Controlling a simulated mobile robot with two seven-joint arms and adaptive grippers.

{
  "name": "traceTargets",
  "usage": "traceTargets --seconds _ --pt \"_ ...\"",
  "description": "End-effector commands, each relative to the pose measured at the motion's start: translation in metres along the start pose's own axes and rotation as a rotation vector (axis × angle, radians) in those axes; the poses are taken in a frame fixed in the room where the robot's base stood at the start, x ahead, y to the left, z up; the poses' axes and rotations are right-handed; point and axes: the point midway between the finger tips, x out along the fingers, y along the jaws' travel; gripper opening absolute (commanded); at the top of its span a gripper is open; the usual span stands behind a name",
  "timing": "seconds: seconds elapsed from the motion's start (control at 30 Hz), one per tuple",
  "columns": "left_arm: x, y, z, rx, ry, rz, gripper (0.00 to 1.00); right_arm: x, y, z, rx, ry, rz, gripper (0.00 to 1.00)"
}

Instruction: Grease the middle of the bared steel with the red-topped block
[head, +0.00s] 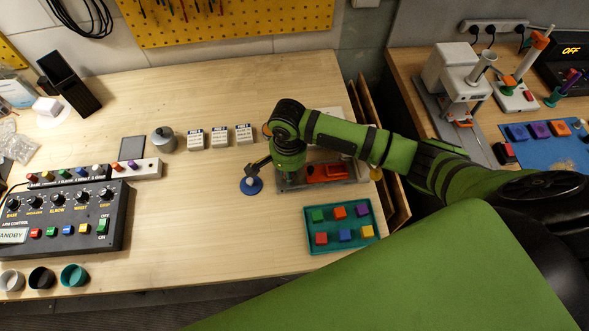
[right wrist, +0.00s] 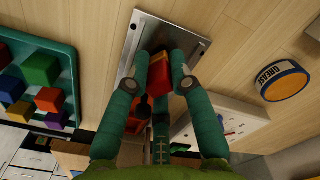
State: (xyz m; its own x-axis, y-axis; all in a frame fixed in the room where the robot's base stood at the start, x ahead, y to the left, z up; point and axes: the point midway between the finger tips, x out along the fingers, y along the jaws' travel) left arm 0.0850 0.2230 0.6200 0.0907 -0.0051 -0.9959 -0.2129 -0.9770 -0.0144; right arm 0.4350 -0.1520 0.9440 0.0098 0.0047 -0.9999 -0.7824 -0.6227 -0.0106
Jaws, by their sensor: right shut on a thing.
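My right gripper (right wrist: 160,78) is shut on a block with red faces (right wrist: 158,74) in the right wrist view. The block is over or against a bright steel plate (right wrist: 140,40); I cannot tell whether it touches. In the head view my right gripper (head: 288,176) points down at the left end of the grey plate (head: 357,181), which carries a red-orange part (head: 330,173). The block is hidden there. My left gripper is out of view.
A teal tray (head: 313,246) with several coloured blocks lies just in front of the plate. A blue disc (head: 251,186) is left of my gripper. Several small labelled boxes (head: 220,137) stand behind. A control box (head: 70,243) is far left; clear wood lies between.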

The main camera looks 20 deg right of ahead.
Motion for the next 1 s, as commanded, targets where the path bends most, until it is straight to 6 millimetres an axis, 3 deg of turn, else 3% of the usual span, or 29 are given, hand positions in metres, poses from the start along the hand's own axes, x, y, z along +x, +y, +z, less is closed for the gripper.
traceTargets --seconds 0.37,0.57,1.0 --pt "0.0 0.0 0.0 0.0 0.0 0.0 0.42 0.002 -0.021 0.016 -0.001 -0.002 -0.001 0.0" --pt "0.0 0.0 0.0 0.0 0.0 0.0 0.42 0.004 -0.025 0.012 0.0 -0.003 -0.001 0.0" --pt "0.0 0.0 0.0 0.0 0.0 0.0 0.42 0.006 -0.003 -0.004 -0.001 -0.001 0.0 0.0"
